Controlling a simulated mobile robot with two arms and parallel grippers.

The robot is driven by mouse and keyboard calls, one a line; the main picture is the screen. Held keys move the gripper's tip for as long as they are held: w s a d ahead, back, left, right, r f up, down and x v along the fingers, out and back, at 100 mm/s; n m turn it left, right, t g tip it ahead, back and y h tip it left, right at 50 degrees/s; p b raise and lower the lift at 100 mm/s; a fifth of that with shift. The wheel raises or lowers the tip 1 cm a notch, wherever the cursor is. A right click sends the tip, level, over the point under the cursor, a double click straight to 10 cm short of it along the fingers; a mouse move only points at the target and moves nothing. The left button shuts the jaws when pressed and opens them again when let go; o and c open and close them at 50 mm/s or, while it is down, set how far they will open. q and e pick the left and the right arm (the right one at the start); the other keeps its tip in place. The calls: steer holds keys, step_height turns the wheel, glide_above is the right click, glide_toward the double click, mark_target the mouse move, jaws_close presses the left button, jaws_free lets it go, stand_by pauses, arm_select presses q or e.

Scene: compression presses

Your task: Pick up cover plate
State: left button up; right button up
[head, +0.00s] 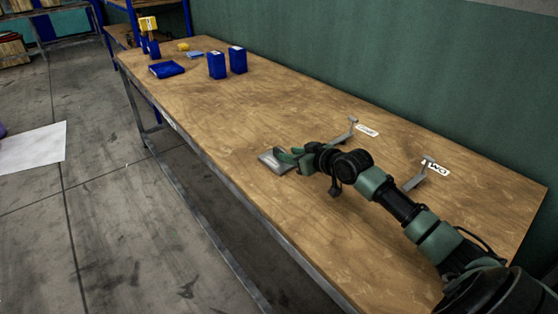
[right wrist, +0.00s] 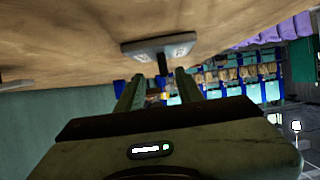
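The cover plate (head: 268,163) is a grey flat plate lying on the wooden table near its front edge. In the right wrist view the plate (right wrist: 160,45) shows upside down, with a thin upright stem at its middle. My right gripper (head: 287,157) is at the plate, low over the table. In the right wrist view its two fingers (right wrist: 157,82) stand apart with the stem between them, and I see gaps on both sides. My left gripper is not in view.
Two grey metal brackets (head: 348,131) (head: 414,178) stand on the table, beside white labels (head: 367,130) (head: 436,168). Blue boxes (head: 217,65) (head: 237,60) and a blue tray (head: 166,69) are at the far end. The table between them and my gripper is clear. A green wall runs behind.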

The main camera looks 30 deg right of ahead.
mark_target(279, 150)
steer(key=shift+w+a, duration=0.1)
steer(key=shift+w, duration=0.15)
steer(key=shift+w+a, duration=0.1)
steer(key=shift+w, duration=0.25)
steer(key=x, duration=0.3)
steer(key=shift+w+a, duration=0.2)
steer(key=shift+w, duration=0.1)
steer(key=shift+w+f, duration=0.15)
steer(key=shift+w, duration=0.15)
jaws_close()
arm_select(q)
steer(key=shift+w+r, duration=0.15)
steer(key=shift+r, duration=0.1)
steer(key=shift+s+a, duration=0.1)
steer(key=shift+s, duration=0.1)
